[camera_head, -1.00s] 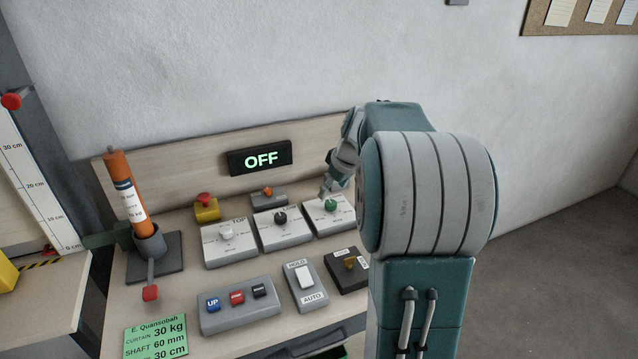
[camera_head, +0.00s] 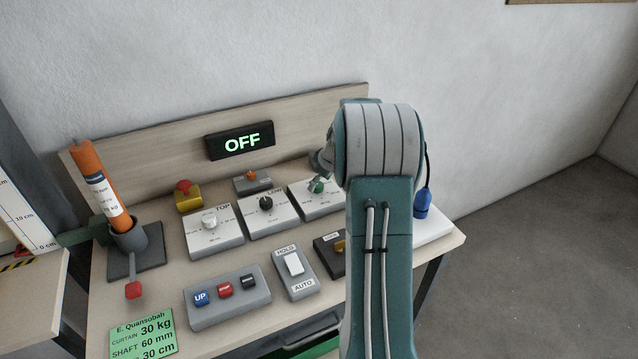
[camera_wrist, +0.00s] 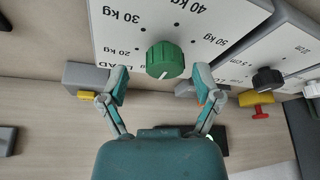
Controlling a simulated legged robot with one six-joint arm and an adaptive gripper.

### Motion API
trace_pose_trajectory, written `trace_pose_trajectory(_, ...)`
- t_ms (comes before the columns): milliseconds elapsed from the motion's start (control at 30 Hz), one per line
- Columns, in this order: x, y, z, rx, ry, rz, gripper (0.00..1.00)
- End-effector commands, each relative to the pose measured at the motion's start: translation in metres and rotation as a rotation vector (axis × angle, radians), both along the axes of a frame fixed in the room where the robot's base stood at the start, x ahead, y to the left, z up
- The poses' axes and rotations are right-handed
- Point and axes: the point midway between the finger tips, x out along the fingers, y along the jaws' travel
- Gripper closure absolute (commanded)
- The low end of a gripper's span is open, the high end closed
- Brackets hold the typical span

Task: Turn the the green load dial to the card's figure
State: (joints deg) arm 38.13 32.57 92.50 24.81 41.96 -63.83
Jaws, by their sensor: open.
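The green load dial (camera_wrist: 165,60) sits on a white plate (camera_wrist: 110,35) marked 20, 30, 40 and 50 kg. A pale line on the dial points toward the bottom of the wrist view, away from the 30 kg mark. My gripper (camera_wrist: 163,76) is open, with one fingertip on each side of the dial's near edge; I cannot tell whether they touch it. In the head view the green dial (camera_head: 317,186) is partly hidden by my arm. The green card (camera_head: 143,335) at lower left reads curtain 30 kg, shaft 60 mm and 30 cm.
The TOP (camera_head: 209,222) and LOW (camera_head: 265,203) dials stand left of the green one. A button box (camera_head: 227,297) and HOLD/AUTO switch (camera_head: 294,265) lie in front. The display (camera_head: 240,140) reads OFF. An orange tube (camera_head: 100,185) stands at left.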

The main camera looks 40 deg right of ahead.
Motion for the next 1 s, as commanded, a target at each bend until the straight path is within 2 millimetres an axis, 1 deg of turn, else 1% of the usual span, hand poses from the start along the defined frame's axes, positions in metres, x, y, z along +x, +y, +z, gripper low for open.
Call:
trace_pose_trajectory(100,0.0032,0.0014,-0.0066,-0.002,-0.001,0.0,0.18)
trace_pose_trajectory(367,0.0038,0.0008,-0.0084,-0.001,-0.001,0.0,0.18)
trace_pose_trajectory(400,0.0038,0.0008,-0.0084,-0.001,-0.001,0.0,0.27)
trace_pose_trajectory(467,0.0037,0.0008,-0.0085,-0.001,-0.001,0.0,0.53)
trace_pose_trajectory(500,0.0037,0.0008,-0.0085,-0.001,-0.001,0.0,0.71)
trace_pose_trajectory(567,0.0037,0.0008,-0.0085,-0.001,-0.001,0.0,0.98)
trace_pose_trajectory(600,0.0039,0.0009,-0.0087,-0.001,0.0,0.0,1.0)
trace_pose_trajectory(867,0.0038,0.0009,-0.0094,-0.001,0.001,-0.008,1.0)
trace_pose_trajectory(1000,0.0035,0.0016,-0.0097,0.0,0.001,-0.041,1.0)
